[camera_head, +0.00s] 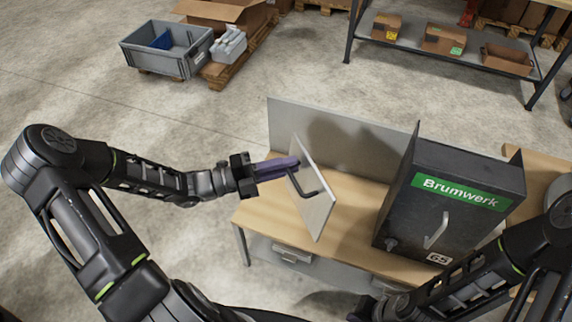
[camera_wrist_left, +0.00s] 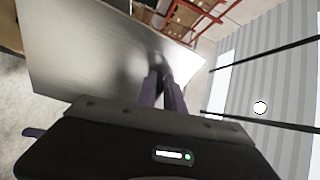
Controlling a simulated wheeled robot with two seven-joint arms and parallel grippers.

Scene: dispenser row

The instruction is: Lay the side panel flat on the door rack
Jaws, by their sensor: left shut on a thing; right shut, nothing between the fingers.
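The side panel (camera_head: 317,208) is a thin, pale grey plate with a dark bar handle (camera_head: 305,191). It is tilted steeply, above the left part of the wooden table. My left gripper (camera_head: 292,164), with purple fingers, is shut on the panel's handle; the exact grip is partly hidden. In the left wrist view the panel (camera_wrist_left: 85,55) fills the upper left, beyond the fingers (camera_wrist_left: 163,92). My right gripper (camera_head: 362,310) is shut and empty, low at the table's front, partly cut off. I cannot pick out the door rack with certainty.
An upright grey board (camera_head: 345,140) lines the table's back. The wooden tabletop (camera_head: 262,212) is bare at left. A grey crate (camera_head: 168,52) and a shelf with boxes (camera_head: 440,48) stand farther back.

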